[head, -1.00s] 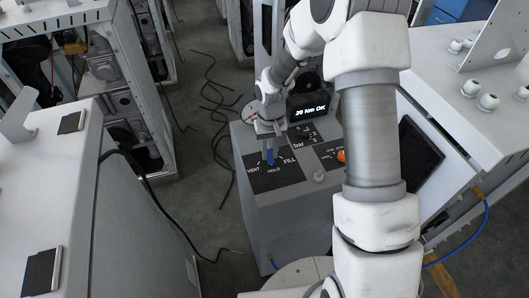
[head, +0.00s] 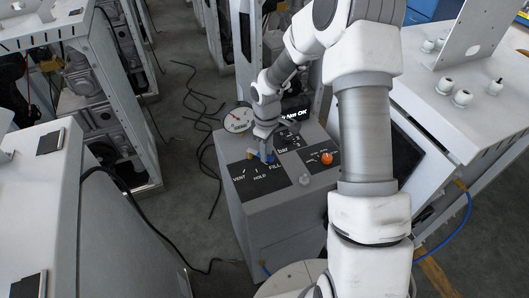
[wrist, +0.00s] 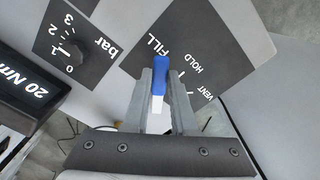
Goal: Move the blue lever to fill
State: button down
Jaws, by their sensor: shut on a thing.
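The blue lever (wrist: 160,75) is between my gripper's fingers in the wrist view, beside the printed word FILL (wrist: 158,45). HOLD and VENT are printed farther to the right there. Its end toward the camera is white. My gripper (wrist: 161,82) is shut on the lever. In the head view my gripper (head: 266,156) is low over the black lever panel (head: 264,183), near its FILL edge. Only a little of the lever shows there, as the gripper covers most of it.
The grey console also carries a round gauge (head: 238,120), a display (head: 296,115) partly hidden by my arm, an orange knob (head: 327,158) and a grey knob (head: 304,180). Black cables (head: 205,95) lie on the floor behind. A white cabinet (head: 70,205) stands left.

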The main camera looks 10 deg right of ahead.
jog(key=shift+w+d, duration=0.1)
jog(key=shift+w, duration=0.05)
dwell(0.4)
jog(key=c, duration=0.7)
grip_release()
notch_tip(320, 180, up, 18)
jog(key=shift+f, duration=0.25)
jog(key=shift+r, duration=0.1)
jog(key=s+r+m+t, duration=0.2)
jog(key=s+r+m, duration=0.1)
jog(key=s, duration=0.5)
jog(key=s+d+r+m+t, duration=0.1)
jog(key=s+r+m, duration=0.2)
jog(key=s, duration=0.6)
jog(key=s+d+r+m+t, duration=0.1)
jog(key=s+r+m+t, duration=0.1)
jog(key=s+r+m, duration=0.2)
jog(key=shift+s+r+t, duration=0.1)
jog(key=shift+s+r, duration=0.4)
jog(key=shift+s, duration=0.25)
jog(key=shift+s+r+t, duration=0.1)
jog(key=shift+s+r, duration=0.35)
jog(key=shift+s, duration=0.25)
jog(key=shift+s+r+t, duration=0.1)
jog(key=shift+s+r, duration=0.4)
jog(key=shift+s, duration=0.25)
